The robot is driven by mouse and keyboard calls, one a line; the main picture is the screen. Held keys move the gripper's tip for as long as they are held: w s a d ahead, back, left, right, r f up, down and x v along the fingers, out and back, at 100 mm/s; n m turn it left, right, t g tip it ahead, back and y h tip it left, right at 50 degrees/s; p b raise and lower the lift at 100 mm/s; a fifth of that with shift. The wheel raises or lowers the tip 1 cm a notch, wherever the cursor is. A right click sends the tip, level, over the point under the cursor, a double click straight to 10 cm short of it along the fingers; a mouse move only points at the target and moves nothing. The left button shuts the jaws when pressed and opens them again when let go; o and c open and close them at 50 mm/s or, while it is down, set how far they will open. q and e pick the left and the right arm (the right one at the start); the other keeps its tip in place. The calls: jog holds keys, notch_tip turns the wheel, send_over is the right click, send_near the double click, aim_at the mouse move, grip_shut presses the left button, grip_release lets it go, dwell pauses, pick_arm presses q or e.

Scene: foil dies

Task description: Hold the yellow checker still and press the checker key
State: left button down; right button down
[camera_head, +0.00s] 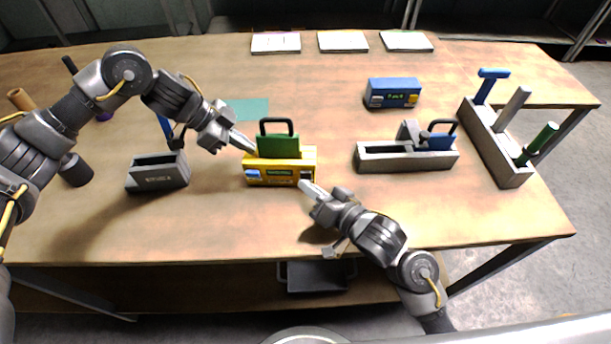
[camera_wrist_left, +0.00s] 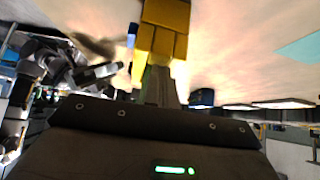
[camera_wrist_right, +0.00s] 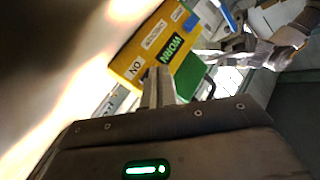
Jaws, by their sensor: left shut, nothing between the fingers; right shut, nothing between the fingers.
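The yellow checker (camera_head: 281,180) stands on the table with a green block with a black handle (camera_head: 278,143) seated in its top. Its front has a blue patch at left, a green display and a dark patch at right. The right wrist view shows the checker (camera_wrist_right: 135,62) with a display reading "WORN". My left gripper (camera_head: 252,149) is shut at the checker's upper left end; the left wrist view shows its tips close to the yellow body (camera_wrist_left: 165,15). My right gripper (camera_head: 303,184) is shut with its tip at the front right corner, by the dark patch. I cannot tell whether either touches.
A grey slotted box (camera_head: 158,180) is left of the checker. A grey holder (camera_head: 405,160) with a blue handled block stands at right, a blue checker (camera_head: 394,91) behind it. A grey rack (camera_head: 505,160) with colored handles is far right. White cards (camera_head: 343,41) lie at the back.

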pick_arm(q)
jog(key=shift+a+f, duration=0.1)
jog(key=shift+f, duration=0.1)
pick_arm(e)
jog(key=shift+w, duration=0.45)
dwell(0.3)
jog(key=shift+s, duration=0.95)
jog(key=shift+s+a, duration=0.15)
jog(key=shift+s, duration=1.35)
jog(key=shift+s+a, duration=0.15)
jog(key=shift+s, duration=1.35)
pick_arm(q)
jog(key=shift+r, duration=0.1)
pick_arm(e)
jog(key=shift+r, duration=0.1)
